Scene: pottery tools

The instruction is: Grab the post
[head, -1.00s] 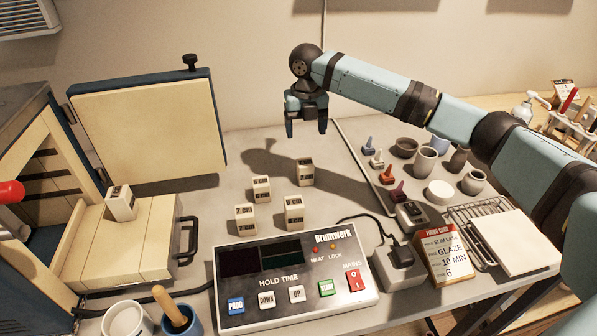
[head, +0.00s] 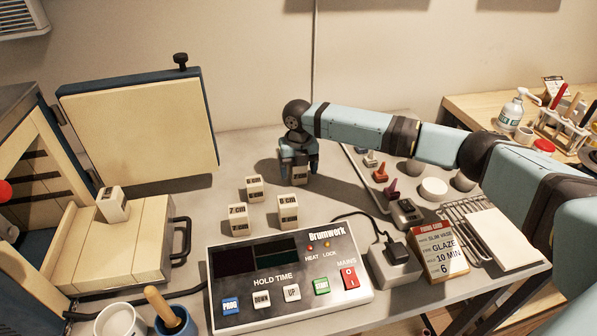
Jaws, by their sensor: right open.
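Several pale, labelled block posts stand on the grey table. One post (head: 300,178) at the back right is between or just behind the fingers of my right gripper (head: 298,168), which points down and is open. I cannot tell whether the fingers touch it, and its label is hard to read. The other posts read 6 cm (head: 254,188), 7 cm (head: 238,219) and 8 cm (head: 288,211). Another pale post (head: 113,204) stands on the kiln's front slab at the left. My left gripper is not in view.
The control box (head: 290,275) fills the front. The kiln door (head: 140,132) stands open behind left. Right are colored pieces (head: 390,192), a white plug adapter (head: 394,270), a firing card (head: 440,255) and a wire rack (head: 465,210). A mug with a wooden handle (head: 172,320) is front left.

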